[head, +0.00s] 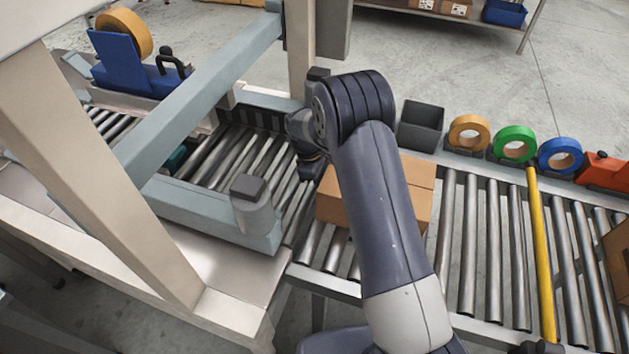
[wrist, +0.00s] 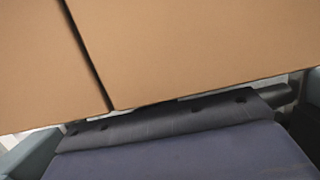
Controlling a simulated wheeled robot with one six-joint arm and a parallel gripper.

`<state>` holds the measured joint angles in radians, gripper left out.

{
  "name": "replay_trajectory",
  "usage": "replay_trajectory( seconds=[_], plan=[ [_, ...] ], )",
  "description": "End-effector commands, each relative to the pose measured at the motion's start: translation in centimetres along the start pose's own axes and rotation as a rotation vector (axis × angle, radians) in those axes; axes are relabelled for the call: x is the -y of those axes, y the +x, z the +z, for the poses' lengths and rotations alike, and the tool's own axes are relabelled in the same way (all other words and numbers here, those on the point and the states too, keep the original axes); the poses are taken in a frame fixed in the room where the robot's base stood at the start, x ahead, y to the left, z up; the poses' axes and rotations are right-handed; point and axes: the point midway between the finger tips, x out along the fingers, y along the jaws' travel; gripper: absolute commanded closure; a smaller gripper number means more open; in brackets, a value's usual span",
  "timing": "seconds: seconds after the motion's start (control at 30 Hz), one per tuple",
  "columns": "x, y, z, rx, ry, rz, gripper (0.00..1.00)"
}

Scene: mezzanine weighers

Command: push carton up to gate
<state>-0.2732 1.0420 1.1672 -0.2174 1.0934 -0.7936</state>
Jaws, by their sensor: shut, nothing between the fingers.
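The brown carton (head: 418,190) lies on the roller conveyor, partly hidden behind my arm in the head view. A dark seam runs across its top. Its cardboard (wrist: 190,45) fills the upper part of the wrist view, very close. My gripper (head: 311,168) is shut and empty at the carton's left side; its fingertips are hard to make out, and I cannot tell whether they touch the carton. A yellow bar (head: 540,255) crosses the conveyor to the right of the carton, with several bare rollers between them. I cannot tell for sure which part is the gate.
A grey-blue frame (head: 200,95) with beige posts stands over the rollers on the left. A dark bin (head: 421,125) and orange, green (head: 515,144) and blue tape rolls line the conveyor's far edge. Another carton (head: 618,260) shows at the right edge, beyond the yellow bar.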

Motion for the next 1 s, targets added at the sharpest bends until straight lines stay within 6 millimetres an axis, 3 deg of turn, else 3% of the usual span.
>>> replay_trajectory(
  seconds=[0.7,1.0],
  plan=[
    [0.1,5.0,20.4,0.001,0.008,-0.004,1.0],
    [0.1,6.7,27.1,0.0,0.005,-0.003,1.0]
  ],
)
